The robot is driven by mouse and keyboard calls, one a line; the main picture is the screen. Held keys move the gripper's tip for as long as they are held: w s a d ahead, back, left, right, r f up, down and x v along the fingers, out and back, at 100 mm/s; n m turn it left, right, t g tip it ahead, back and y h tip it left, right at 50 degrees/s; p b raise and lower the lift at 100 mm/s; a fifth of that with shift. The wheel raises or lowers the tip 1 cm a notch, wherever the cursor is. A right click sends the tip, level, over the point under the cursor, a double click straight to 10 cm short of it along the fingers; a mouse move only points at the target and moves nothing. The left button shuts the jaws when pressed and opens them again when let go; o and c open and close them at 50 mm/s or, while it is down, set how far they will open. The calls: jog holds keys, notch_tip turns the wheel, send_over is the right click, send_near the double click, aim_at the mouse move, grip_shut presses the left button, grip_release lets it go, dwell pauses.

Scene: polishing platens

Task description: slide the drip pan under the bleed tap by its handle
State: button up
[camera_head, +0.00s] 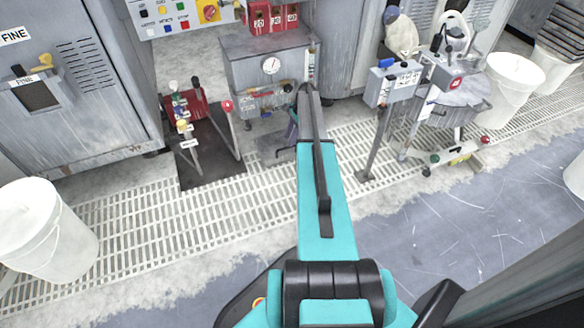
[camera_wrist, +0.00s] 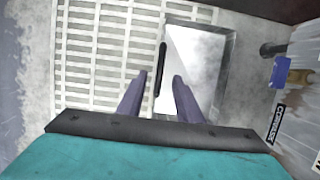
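The drip pan (camera_wrist: 226,62) is a shallow tray with a grey rim and pale inside, lying at floor level beside the grating in the wrist view. Its black bar handle (camera_wrist: 161,62) runs along its left side. My gripper (camera_wrist: 159,77) is open, its two dark fingers apart on either side of the handle's near end; I see no contact. In the head view my arm partly hides the pan (camera_head: 270,147), below the grey tank with the gauge. At the wrist view's right edge are a dark pipe end (camera_wrist: 272,50) and a blue tap-like part (camera_wrist: 281,72); I cannot tell whether this is the bleed tap.
The grey gauge tank (camera_head: 260,75) stands behind the pan. A red valve rig on a dark mat (camera_head: 215,165) is to the left, and a grey post-mounted box (camera_head: 392,83) to the right. White buckets (camera_head: 42,230) stand at the sides. Pale floor grating (camera_head: 130,220) lies open in front.

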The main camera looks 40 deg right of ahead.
jog(key=p+v, duration=0.2)
jog(key=v, duration=0.6)
jog(key=shift+r, duration=0.4)
jog(key=shift+s+d, duration=0.1)
jog(key=shift+d, duration=0.05)
